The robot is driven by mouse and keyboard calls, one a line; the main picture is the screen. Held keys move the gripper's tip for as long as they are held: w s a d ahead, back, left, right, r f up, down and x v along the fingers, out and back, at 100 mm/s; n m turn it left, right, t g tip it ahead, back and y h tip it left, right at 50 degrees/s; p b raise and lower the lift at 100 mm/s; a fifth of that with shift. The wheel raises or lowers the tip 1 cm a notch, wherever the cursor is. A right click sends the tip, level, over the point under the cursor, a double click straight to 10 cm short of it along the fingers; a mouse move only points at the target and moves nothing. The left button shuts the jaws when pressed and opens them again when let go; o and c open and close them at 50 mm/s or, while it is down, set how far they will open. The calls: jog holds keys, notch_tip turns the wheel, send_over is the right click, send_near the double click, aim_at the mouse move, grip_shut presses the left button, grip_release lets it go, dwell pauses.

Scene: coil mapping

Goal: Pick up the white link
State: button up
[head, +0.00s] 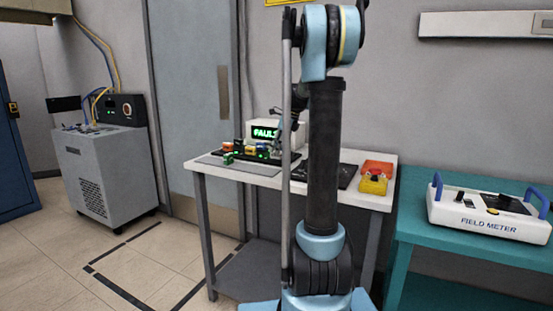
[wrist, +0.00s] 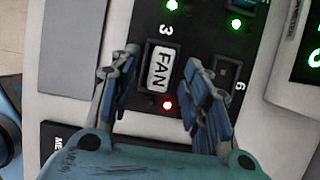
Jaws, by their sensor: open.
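The white link (wrist: 160,68), lettered FAN, sits in a dark slot numbered 3 on the black panel (wrist: 195,28) in the wrist view. A red light glows just below it. My gripper (wrist: 162,60) is open, with one finger on each side of the link and nothing held. The fingers appear apart from it; their height above the panel is hard to judge. In the head view the panel (head: 270,157) lies on the white table, and my arm hides part of the area. I cannot pick out the white link there.
An empty-looking slot numbered 6 (wrist: 228,72) is right of the link. Red (head: 377,168) and yellow (head: 373,185) bins are at the table's right. A field meter (head: 488,214) stands on a teal bench.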

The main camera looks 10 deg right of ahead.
jog(key=shift+x, duration=0.8)
grip_shut()
jog(key=shift+r, duration=0.1)
notch_tip(320, 180, up, 10)
